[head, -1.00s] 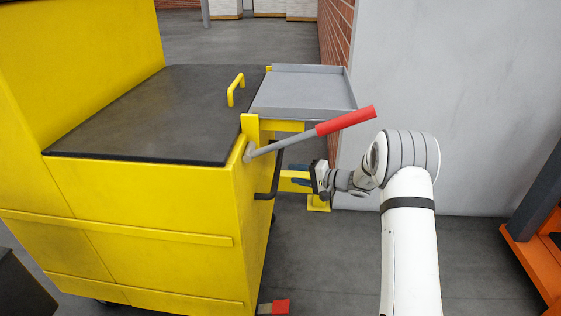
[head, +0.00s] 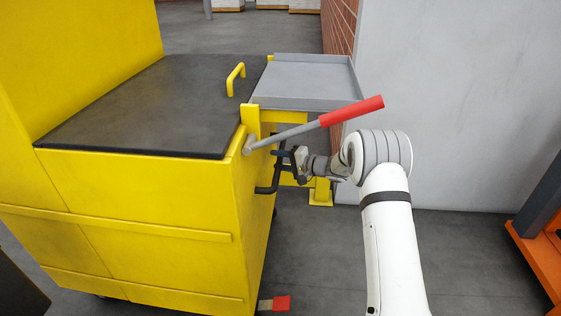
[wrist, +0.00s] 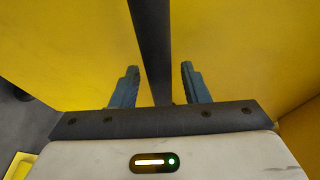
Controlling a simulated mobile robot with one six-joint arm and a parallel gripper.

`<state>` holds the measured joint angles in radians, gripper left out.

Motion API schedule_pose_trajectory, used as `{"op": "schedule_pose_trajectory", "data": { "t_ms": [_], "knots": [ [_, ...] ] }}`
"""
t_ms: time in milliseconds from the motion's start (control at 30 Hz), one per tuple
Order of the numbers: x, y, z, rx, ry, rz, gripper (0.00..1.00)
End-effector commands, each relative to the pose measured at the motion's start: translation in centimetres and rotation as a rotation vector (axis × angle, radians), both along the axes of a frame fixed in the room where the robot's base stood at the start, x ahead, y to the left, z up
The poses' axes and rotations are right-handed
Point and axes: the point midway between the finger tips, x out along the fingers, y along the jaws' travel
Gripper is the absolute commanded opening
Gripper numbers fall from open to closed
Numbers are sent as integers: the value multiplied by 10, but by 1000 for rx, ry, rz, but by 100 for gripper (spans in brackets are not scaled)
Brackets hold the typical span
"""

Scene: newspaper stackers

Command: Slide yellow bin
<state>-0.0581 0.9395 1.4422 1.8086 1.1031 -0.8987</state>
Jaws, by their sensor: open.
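The yellow bin (head: 150,215) is a large yellow cart-like box with a dark top panel (head: 150,105), filling the left of the head view. A black bar handle (head: 268,186) is fixed on its right side. My gripper (head: 283,160) is at that handle, beside the bin's side. In the wrist view, my gripper (wrist: 158,85) is open, with one blue-grey finger on each side of the dark handle bar (wrist: 151,45). The bar lies between the fingers, with gaps visible on both sides. The bin's yellow wall (wrist: 225,40) fills the background.
A grey lever with a red grip (head: 350,111) sticks out just above my gripper. A grey tray (head: 305,80) stands behind it on a yellow post. A grey wall (head: 450,100) is at the right, and an orange frame (head: 540,255) at the far right. Floor is clear at lower right.

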Motion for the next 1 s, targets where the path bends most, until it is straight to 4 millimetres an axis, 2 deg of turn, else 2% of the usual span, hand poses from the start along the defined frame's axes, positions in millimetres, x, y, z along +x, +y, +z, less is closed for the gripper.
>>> {"op": "schedule_pose_trajectory", "data": {
  "t_ms": [67,567,1000],
  "knots": [
    [0,0,0,0,0,0,41],
    [0,-1,0,0,0,-1,1],
    [-1,-2,-1,-1,1,2,0]
  ]
}}
